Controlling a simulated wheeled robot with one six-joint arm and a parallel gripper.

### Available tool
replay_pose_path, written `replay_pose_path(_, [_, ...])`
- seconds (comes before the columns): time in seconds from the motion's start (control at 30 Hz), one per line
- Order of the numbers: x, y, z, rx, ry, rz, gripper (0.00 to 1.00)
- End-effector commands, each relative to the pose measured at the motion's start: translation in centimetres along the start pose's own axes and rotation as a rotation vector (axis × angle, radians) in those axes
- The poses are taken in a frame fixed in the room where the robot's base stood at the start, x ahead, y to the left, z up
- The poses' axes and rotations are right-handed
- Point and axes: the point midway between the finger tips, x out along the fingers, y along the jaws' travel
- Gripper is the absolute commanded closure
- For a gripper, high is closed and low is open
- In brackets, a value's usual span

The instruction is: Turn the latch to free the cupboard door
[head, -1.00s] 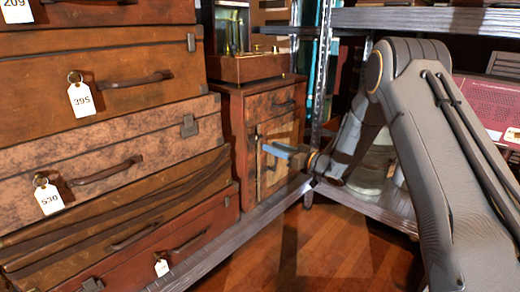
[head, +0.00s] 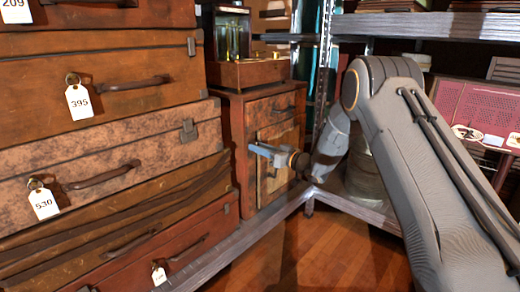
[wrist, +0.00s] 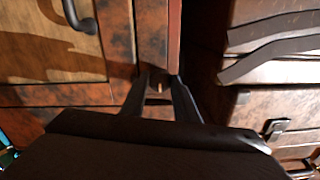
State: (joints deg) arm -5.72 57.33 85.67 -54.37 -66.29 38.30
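The small wooden cupboard (head: 250,110) stands between the suitcases and the metal post. Its lighter panelled door (head: 290,132) is closed as far as I can see. In the wrist view the door (wrist: 50,45) and its dark handle are at upper left. A small brass-coloured piece, apparently the latch (wrist: 158,87), shows between my fingers against the frame beside the door. My gripper (head: 254,149) is at the left edge of the door in the head view. In the wrist view my gripper (wrist: 160,78) has its fingers apart, one on each side of the latch; contact cannot be told.
Stacked brown suitcases (head: 110,90) with tags stand close at left. A wooden box with brass instruments (head: 232,40) sits on the cupboard. A metal shelf edge (head: 240,238) runs below; a shelf (head: 430,27) is above right. The wooden floor (head: 300,255) is clear.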

Motion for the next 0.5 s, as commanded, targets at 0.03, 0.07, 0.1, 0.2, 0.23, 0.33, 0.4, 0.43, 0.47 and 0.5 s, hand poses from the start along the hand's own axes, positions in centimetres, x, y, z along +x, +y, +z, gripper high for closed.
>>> replay_pose_path(0.03, [-0.01, 0.0, -0.01, 0.0, 0.0, 0.0, 0.86])
replay_pose_path(0.07, [-0.01, 0.0, -0.01, 0.0, 0.0, 0.0, 0.92])
replay_pose_path(0.1, [-0.02, 0.0, -0.01, 0.0, 0.0, 0.0, 0.95])
replay_pose_path(0.2, [-0.03, 0.0, -0.01, -0.002, 0.0, 0.0, 0.95])
replay_pose_path(0.23, [-0.03, 0.0, -0.02, -0.004, 0.0, 0.0, 0.95])
replay_pose_path(0.33, [-0.04, 0.01, -0.03, -0.02, 0.0, 0.0, 0.95])
replay_pose_path(0.4, [-0.05, 0.01, -0.04, -0.039, -0.001, 0.0, 0.95])
replay_pose_path(0.43, [-0.05, 0.01, -0.04, -0.05, -0.001, 0.0, 0.95])
replay_pose_path(0.47, [-0.05, 0.02, -0.05, -0.063, -0.002, 0.0, 0.95])
replay_pose_path(0.5, [-0.05, 0.02, -0.06, -0.083, -0.002, 0.0, 0.95])
